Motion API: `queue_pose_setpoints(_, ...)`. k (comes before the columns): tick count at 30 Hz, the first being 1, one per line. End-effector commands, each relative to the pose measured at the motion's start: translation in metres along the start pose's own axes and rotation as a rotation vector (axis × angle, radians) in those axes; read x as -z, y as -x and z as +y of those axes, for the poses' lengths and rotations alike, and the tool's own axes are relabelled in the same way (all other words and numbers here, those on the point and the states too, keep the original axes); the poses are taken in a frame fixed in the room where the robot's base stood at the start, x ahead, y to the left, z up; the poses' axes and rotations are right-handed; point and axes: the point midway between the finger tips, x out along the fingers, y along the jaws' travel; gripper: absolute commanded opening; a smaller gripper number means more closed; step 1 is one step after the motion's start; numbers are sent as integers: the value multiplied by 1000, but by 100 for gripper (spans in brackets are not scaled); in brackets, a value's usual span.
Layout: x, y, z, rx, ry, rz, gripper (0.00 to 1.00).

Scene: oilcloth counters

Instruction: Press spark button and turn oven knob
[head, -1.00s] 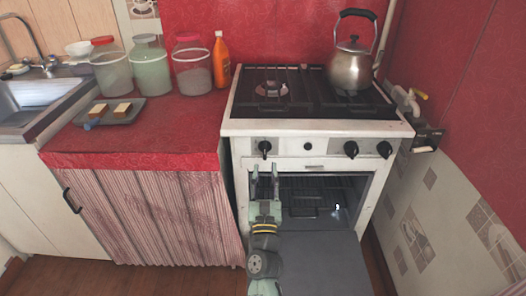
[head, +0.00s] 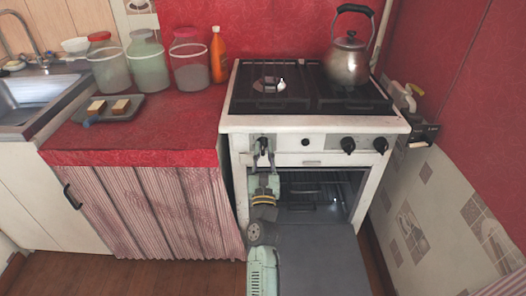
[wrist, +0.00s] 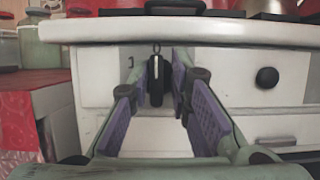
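The white stove (head: 228,125) has a front panel with a black knob (head: 263,146) at the left, a small round black button (head: 306,142) right of it, and two more knobs (head: 348,144) (head: 381,145) at the right. My gripper (head: 263,160) is open in front of the left knob. In the wrist view, that knob (wrist: 156,82) stands upright between the spread purple-padded fingers, with gaps on both sides. The round button (wrist: 267,77) shows to the right of the fingers. Whether the fingertips reach around the knob's depth is hard to tell.
The oven door (head: 310,262) hangs open below the panel, beside my arm. A kettle (head: 347,62) stands on the back right of the stovetop. A red counter (head: 165,130) with several jars and a small tray (head: 128,112) lies left. A tiled wall (head: 440,215) is close on the right.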

Motion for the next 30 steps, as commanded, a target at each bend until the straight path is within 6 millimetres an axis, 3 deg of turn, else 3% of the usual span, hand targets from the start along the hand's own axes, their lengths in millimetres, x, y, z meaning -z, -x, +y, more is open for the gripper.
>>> queue_pose_setpoints(6, 0, 0, 4, -8, -3, 1, 0)
queue_pose_setpoints(20, 1, 0, 7, -23, 20, 0, 0)
queue_pose_setpoints(30, 4, 2, 8, -92, 181, -5, 0)
